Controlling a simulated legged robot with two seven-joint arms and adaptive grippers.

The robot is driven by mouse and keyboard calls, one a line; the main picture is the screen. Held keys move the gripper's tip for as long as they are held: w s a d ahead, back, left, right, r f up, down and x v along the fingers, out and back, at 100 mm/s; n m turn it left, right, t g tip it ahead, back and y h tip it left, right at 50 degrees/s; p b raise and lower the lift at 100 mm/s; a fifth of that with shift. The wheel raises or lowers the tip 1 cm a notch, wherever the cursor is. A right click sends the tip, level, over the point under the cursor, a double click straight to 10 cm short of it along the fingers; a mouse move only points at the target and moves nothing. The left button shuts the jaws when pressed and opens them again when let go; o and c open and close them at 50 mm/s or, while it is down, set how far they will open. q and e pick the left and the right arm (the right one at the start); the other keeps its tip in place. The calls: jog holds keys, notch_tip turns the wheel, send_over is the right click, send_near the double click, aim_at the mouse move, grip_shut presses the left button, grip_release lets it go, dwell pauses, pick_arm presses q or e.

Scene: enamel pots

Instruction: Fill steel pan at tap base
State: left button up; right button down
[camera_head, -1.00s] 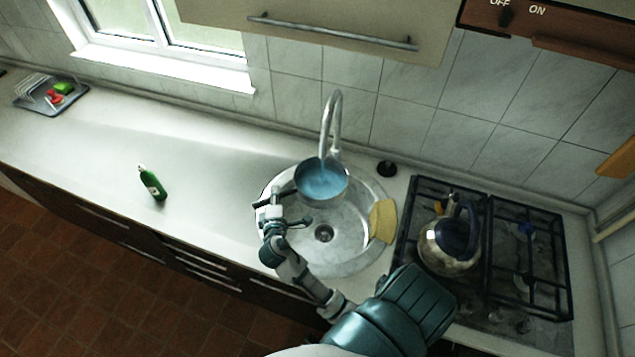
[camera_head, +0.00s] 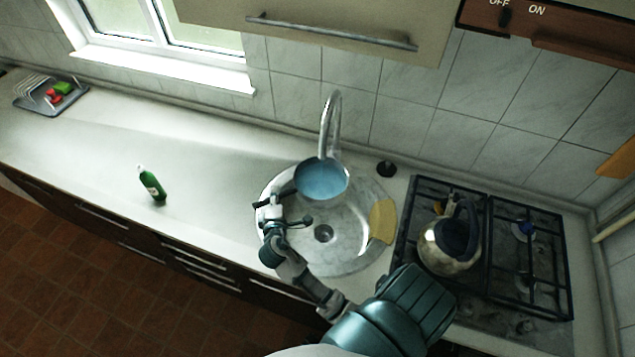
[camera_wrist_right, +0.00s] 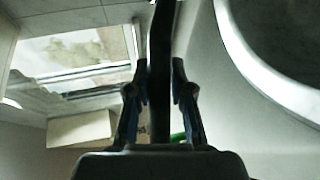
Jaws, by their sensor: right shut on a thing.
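The steel pan (camera_head: 322,193) is under the tap (camera_head: 330,125), over the back of the round sink (camera_head: 345,258). Blue water (camera_head: 321,177) fills the pan to near its rim, and its surface looks flat. My right gripper (camera_head: 270,203) is shut on the pan's dark handle, left of the pan. In the right wrist view the dark handle (camera_wrist_right: 162,75) runs between the two fingers of my gripper (camera_wrist_right: 160,90). The sink's or pan's curved rim is at the upper right there; I cannot tell which. My left gripper is not in view.
A yellow cloth or sponge (camera_head: 382,221) lies on the sink's right edge. A kettle (camera_head: 445,242) stands on the gas hob (camera_head: 515,265) at right. A green bottle (camera_head: 151,184) stands on the counter (camera_head: 215,170) at left. A dish rack (camera_head: 40,98) is far left. A black knob (camera_head: 387,169) is behind the sink.

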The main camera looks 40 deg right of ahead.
jog(key=shift+d+r, duration=0.15)
jog(key=shift+d, duration=0.05)
jog(key=shift+a, duration=0.1)
jog(key=s+a, duration=0.6)
jog(key=a, duration=0.6)
jog(key=shift+s, duration=0.35)
dwell(0.9)
